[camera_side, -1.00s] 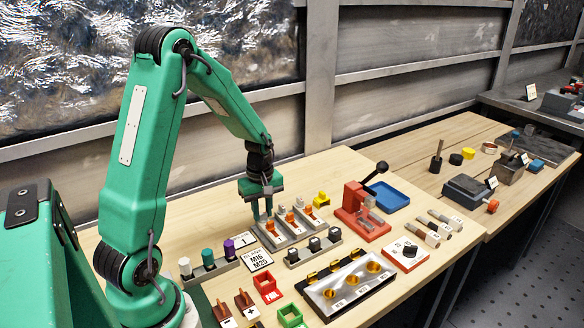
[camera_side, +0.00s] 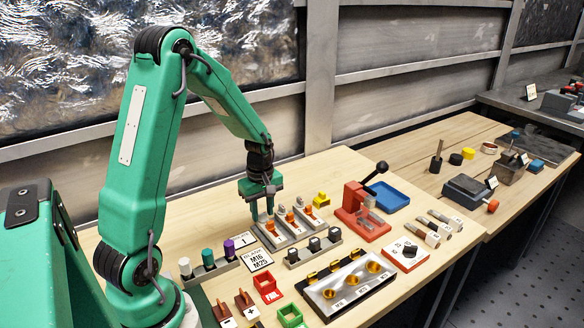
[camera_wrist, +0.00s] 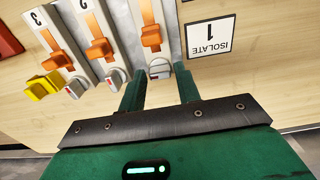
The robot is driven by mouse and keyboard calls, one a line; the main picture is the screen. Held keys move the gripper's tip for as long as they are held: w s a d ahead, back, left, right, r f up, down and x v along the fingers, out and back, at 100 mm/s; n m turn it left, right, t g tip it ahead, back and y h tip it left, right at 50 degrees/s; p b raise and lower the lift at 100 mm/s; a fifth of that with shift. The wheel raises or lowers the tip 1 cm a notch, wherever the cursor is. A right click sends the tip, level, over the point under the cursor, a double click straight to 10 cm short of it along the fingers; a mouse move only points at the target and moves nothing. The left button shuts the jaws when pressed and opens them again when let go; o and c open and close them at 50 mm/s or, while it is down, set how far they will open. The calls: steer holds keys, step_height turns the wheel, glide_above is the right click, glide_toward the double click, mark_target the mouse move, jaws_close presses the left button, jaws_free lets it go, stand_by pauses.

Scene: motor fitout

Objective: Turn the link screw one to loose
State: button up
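Link screw one (camera_wrist: 160,69) is a small grey knob with a dark red mark, at the end of the link unit beside the sign, in the wrist view. My gripper (camera_wrist: 159,78) is open, with one green fingertip on each side of this knob. I cannot tell whether they touch it. An orange lever (camera_wrist: 151,37) stands on the same unit. In the side view my gripper (camera_side: 262,215) is low over the nearest link unit, and its fingers largely hide the knob.
Link units two (camera_wrist: 98,48) and three (camera_wrist: 62,58) stand alongside, with a yellow piece (camera_wrist: 44,85) beyond. An "ISOLATE 1" sign (camera_wrist: 211,36) is close by. A red press (camera_side: 362,210) and a blue tray (camera_side: 388,196) stand further right.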

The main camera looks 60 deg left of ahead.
mark_target(263, 214)
steer(key=shift+r, duration=3.9)
steer(key=shift+d+r, duration=0.2)
steer(key=shift+r, duration=0.05)
steer(key=s+d+r+m+t, duration=0.2)
steer(key=s+d+r+m, duration=0.4)
steer(key=d+m, duration=0.2)
steer(key=s+d+r+m+t, duration=0.3)
steer(key=s+d+r+m, duration=0.3)
steer(key=d+m, duration=0.3)
steer(key=shift+d+r+m+t, duration=0.15)
steer(key=shift+r+m+t, duration=0.15)
steer(key=shift+r+m, duration=0.25)
